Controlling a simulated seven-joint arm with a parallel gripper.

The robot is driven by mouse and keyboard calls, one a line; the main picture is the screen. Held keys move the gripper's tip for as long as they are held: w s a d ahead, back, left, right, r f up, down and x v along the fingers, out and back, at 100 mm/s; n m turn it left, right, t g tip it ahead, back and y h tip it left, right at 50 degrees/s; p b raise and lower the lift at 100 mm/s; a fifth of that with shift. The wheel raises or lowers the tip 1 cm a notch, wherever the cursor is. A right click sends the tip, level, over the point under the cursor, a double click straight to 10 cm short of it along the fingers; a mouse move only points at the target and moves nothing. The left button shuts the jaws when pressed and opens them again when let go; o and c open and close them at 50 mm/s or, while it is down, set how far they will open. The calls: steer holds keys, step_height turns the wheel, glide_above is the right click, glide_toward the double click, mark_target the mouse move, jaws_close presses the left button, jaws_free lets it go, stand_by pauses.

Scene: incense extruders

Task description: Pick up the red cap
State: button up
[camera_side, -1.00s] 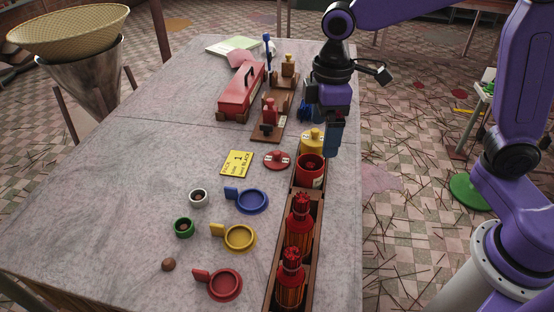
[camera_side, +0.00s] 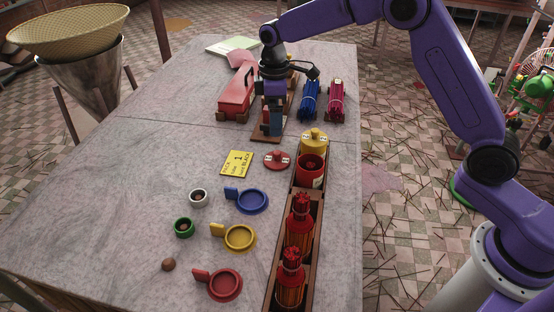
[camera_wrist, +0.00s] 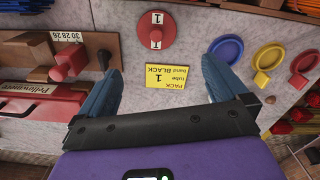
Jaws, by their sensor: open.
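The red cap (camera_side: 277,160) is a flat round lid with a raised knob and small white labels. It lies on the grey table, left of the wooden trough. In the wrist view the red cap (camera_wrist: 156,42) is at the top centre, marked with a 1, beyond the fingertips. My gripper (camera_side: 271,128) is above the table on the far side of the cap, over the wooden stand. In the wrist view my gripper (camera_wrist: 162,80) is open and empty, its blue fingers wide apart. It is not touching the cap.
A yellow card (camera_side: 237,163) lies left of the cap. The trough holds a red pot (camera_side: 311,169), a yellow lid (camera_side: 314,140) and red-topped bundles. A red toolbox (camera_side: 238,92) is near my gripper. Blue, yellow and red scoops lie nearer the front.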

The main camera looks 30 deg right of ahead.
glide_above(276, 152)
steer(key=f, duration=0.8)
steer(key=shift+s+a+f, duration=0.1)
steer(key=shift+s+a, duration=0.05)
steer(key=shift+a, duration=0.1)
steer(key=shift+d+f, duration=0.15)
steer(key=shift+f, duration=1.15)
steer(key=shift+d+f, duration=0.1)
steer(key=shift+f, duration=1.15)
steer(key=c, duration=0.9)
